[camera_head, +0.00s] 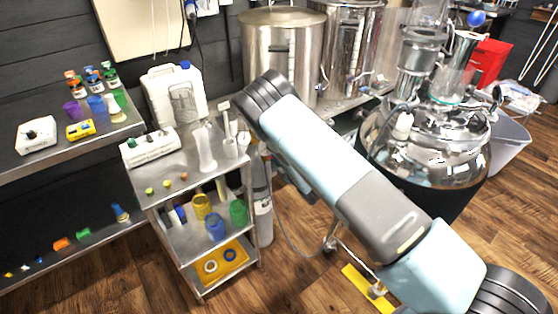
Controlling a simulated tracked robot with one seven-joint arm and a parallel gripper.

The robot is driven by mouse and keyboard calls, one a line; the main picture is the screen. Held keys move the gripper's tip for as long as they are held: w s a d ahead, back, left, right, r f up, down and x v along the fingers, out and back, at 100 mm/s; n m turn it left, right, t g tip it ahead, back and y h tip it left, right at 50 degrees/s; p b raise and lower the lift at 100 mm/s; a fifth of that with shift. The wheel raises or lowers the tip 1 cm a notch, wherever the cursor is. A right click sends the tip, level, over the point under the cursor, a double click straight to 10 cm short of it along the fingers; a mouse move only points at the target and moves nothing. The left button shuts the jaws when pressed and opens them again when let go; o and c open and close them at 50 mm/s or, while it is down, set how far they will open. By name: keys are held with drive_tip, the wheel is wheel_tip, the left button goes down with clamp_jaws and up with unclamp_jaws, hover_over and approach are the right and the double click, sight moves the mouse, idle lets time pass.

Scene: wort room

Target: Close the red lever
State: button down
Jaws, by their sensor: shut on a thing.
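I cannot make out a red lever in this view. Large steel kettles (283,50) stand on a steel bench at the back, and a second tall steel vessel (350,45) stands to their right. Small blue-tipped fittings (363,76) show low on the vessels' fronts. My arm crosses the middle from the lower right up to a bent dark joint near the first kettle. The arm past that joint is mostly hidden behind the upper link. My gripper is hidden, so what it touches does not show.
A steel cart (190,185) with a white jug (175,95), glassware and cups stands left of my arm. A shiny round vessel (430,150) stands to the right. A red box (489,60) is at the back right. A yellow piece (362,284) lies on the wooden floor.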

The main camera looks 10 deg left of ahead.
drive_tip(key=shift+s+a+f, duration=0.15)
drive_tip(key=shift+s+a, duration=0.05)
idle(0.3)
drive_tip(key=c, duration=1.5)
unclamp_jaws()
drive_tip(key=o, duration=0.4)
drive_tip(key=shift+w+d, duration=0.1)
drive_tip(key=shift+d, duration=0.1)
